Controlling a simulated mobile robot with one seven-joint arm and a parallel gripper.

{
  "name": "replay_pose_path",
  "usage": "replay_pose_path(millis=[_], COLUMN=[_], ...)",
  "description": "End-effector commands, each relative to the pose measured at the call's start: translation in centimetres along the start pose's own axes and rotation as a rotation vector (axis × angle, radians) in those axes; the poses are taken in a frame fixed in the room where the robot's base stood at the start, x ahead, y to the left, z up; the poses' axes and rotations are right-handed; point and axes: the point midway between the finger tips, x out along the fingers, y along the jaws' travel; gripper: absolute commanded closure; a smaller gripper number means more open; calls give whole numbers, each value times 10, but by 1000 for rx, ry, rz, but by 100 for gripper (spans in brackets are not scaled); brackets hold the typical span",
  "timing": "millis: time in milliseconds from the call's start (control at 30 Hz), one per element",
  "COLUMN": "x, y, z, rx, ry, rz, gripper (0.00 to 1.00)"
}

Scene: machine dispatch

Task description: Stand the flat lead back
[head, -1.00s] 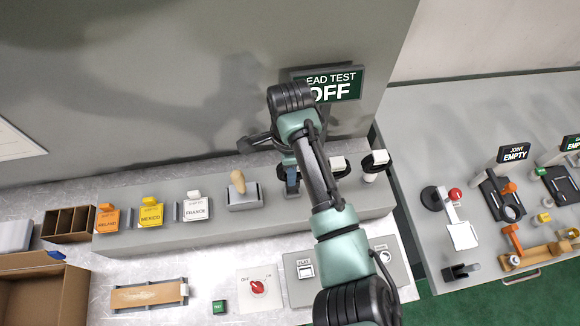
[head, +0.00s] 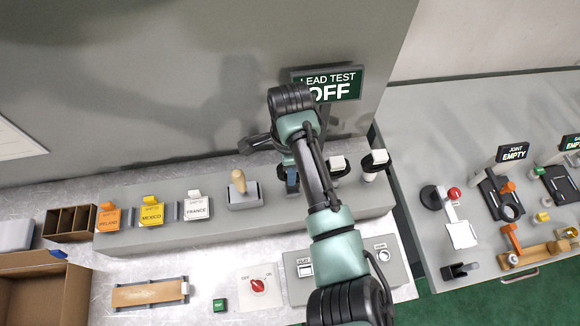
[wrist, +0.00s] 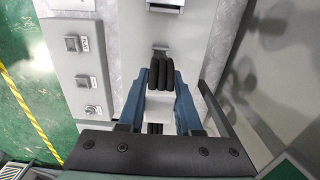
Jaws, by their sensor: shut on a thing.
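My gripper (wrist: 161,100) is shut on a white lead head (wrist: 160,106) with a looped black cable (wrist: 160,74), seen between the blue fingers in the wrist view. In the head view the gripper (head: 291,180) is over the raised grey shelf (head: 262,224), and the held lead is mostly hidden by my arm. I cannot tell whether its base touches the shelf. Two other white leads with black cable, one nearer (head: 338,164) and one at the shelf's right end (head: 375,164), stand to the right. The test box (head: 296,291) has a socket marked FLAT.
The lead test sign (head: 334,85) reads OFF. A wooden-handled stamp (head: 241,183) stands left of my gripper, then country tags (head: 197,208). A red knob (head: 258,286) and green button (head: 220,306) sit in front. The wall rises close behind the shelf.

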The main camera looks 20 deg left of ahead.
Motion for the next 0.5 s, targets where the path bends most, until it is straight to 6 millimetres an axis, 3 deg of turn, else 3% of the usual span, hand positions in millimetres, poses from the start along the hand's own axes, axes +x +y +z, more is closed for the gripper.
replay_pose_path(millis=[500], x=[12], y=[0], z=[0], rx=[1], ry=[-1], rz=[-1], gripper=[100])
